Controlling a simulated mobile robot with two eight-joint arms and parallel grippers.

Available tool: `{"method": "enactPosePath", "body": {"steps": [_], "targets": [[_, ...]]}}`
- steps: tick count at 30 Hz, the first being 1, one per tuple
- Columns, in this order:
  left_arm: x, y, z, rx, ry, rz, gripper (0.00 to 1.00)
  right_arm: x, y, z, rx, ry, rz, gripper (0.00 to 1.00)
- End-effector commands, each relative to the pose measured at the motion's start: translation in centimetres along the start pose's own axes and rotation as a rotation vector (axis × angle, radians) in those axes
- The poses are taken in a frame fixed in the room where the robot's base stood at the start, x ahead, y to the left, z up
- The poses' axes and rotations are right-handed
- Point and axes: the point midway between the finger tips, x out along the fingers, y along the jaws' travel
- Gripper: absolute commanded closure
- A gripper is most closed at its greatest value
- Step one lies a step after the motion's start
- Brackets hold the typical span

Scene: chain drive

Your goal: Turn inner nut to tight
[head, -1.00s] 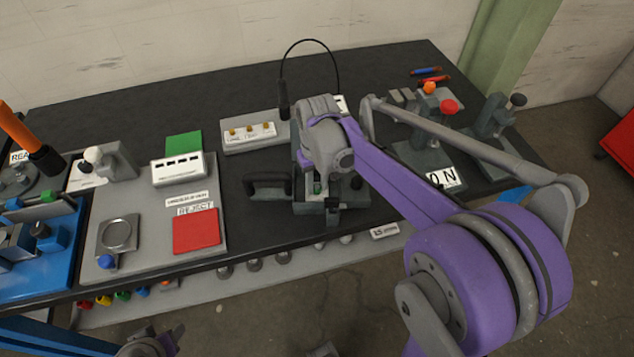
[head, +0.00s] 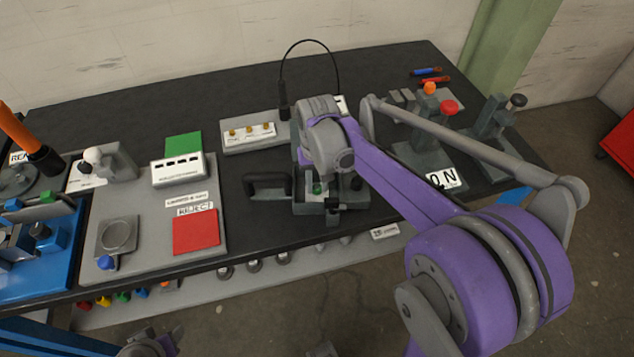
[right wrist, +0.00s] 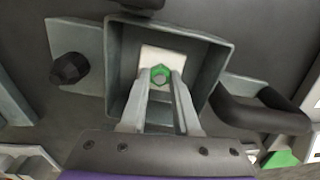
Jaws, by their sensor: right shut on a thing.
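The inner nut (right wrist: 160,75) is a green hex nut, seen in the right wrist view inside a grey box-shaped housing (right wrist: 212,62), in front of a pale plate (right wrist: 176,57). My right gripper (right wrist: 160,82) reaches into the housing with its two fingertips on either side of the nut, shut on it. In the head view, my right arm hides most of the fixture (head: 335,201), and a bit of green (head: 317,188) shows below the wrist. My left gripper (head: 160,342) is at the lower left edge, partly cut off, away from the bench; its jaws are unclear.
A black curved handle (right wrist: 262,112) stands beside the housing, and a dark knob (right wrist: 70,68) is on its other side. On the bench, a panel with a red REJECT pad (head: 196,232) lies left. An ON sign (head: 441,179) and a red button (head: 449,107) are right.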

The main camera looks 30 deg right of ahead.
Motion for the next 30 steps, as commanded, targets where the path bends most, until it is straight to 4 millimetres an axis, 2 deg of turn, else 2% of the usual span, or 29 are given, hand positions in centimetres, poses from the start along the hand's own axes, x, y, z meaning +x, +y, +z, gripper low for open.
{"method": "enactPosePath", "body": {"steps": [1, 6, 17, 20, 30], "targets": [[0.0, 0.0, 0.0, 0.000, 0.000, 0.000, 0.50, -0.1, 0.0, 0.0, 0.000, 0.000, 0.000, 0.69], [0.0, 0.0, 0.0, 0.000, 0.000, 0.000, 0.50, 0.0, 0.0, 0.0, 0.000, 0.000, 0.000, 0.40], [-0.1, 0.0, 0.0, 0.000, 0.000, 0.000, 0.50, -0.5, 0.0, 0.0, -0.001, 0.000, 0.000, 0.40], [-0.2, 0.0, -0.1, 0.000, 0.001, 0.000, 0.50, -1.7, 0.0, 0.0, -0.001, 0.000, 0.000, 0.40], [-0.7, 0.0, -0.6, 0.000, 0.004, 0.000, 0.50, -8.4, 0.0, 0.0, 0.000, 0.000, 0.000, 0.40]]}}
